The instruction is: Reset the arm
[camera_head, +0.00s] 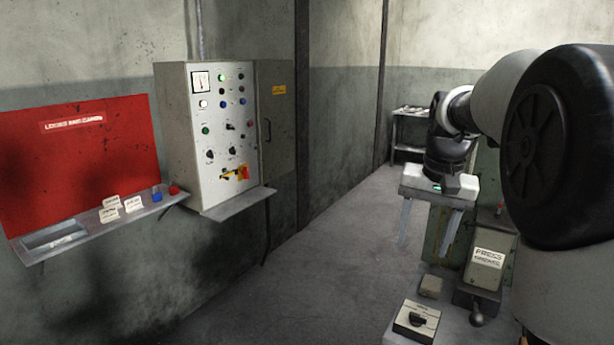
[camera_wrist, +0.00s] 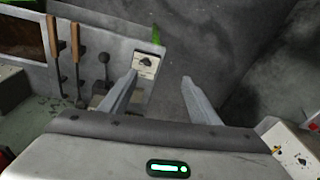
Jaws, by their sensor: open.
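My gripper (camera_head: 424,226) hangs at the end of my arm on the right of the head view, pointing down, with its two fingers apart. Nothing is between the fingers. In the wrist view my gripper (camera_wrist: 152,88) also shows its two grey fingers spread, with grey floor seen between and beyond them. It is in the air, to the right of the control cabinet (camera_head: 215,135) and close to the press (camera_head: 488,258) in the head view. I cannot tell its exact distance from the press.
A red lockout board (camera_head: 78,150) with a shelf (camera_head: 100,228) holding tags and padlocks is on the left wall. A small box with a black knob (camera_head: 416,320) is at lower right. A side table (camera_head: 408,128) stands at the back. The middle floor (camera_head: 320,240) is clear.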

